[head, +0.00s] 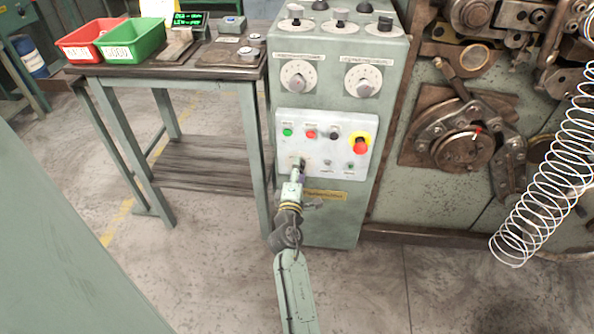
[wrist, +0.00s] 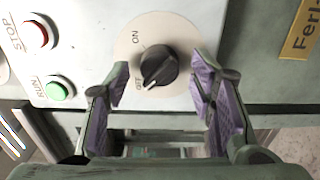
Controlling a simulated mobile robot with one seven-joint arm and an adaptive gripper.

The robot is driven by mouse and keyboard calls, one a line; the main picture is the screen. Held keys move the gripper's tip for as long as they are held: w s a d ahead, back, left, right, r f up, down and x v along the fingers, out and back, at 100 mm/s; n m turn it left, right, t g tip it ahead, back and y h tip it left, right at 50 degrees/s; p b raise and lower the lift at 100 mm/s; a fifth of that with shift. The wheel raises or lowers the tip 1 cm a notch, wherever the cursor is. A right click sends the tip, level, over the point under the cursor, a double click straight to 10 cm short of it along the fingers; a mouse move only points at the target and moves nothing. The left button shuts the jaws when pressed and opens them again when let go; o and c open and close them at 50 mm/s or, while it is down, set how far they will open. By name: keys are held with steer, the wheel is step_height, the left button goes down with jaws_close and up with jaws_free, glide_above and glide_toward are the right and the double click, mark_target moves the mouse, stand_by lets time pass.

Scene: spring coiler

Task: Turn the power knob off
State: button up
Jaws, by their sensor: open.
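The power knob (wrist: 158,66) is black, on a round pale dial plate (wrist: 128,44) marked ON and OFF in the wrist view. A white line on the knob points down and slightly left, close to the OFF mark. My gripper (wrist: 164,74) is open, with one purple-padded finger on each side of the knob. Gaps show between the fingers and the knob, and I see no clear contact. In the head view my gripper (head: 299,166) is at the lower left of the white control panel (head: 340,177) and hides the knob there.
A red STOP button (wrist: 38,35) and a green RUN button (wrist: 60,91) are left of the dial in the wrist view. A red emergency button (head: 360,147) is on the panel's right. A table (head: 160,70) with bins stands left; a coiling machine (head: 460,150) stands right.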

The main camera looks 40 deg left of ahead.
steer(key=v, duration=1.2)
steer(key=shift+a+r, duration=0.1)
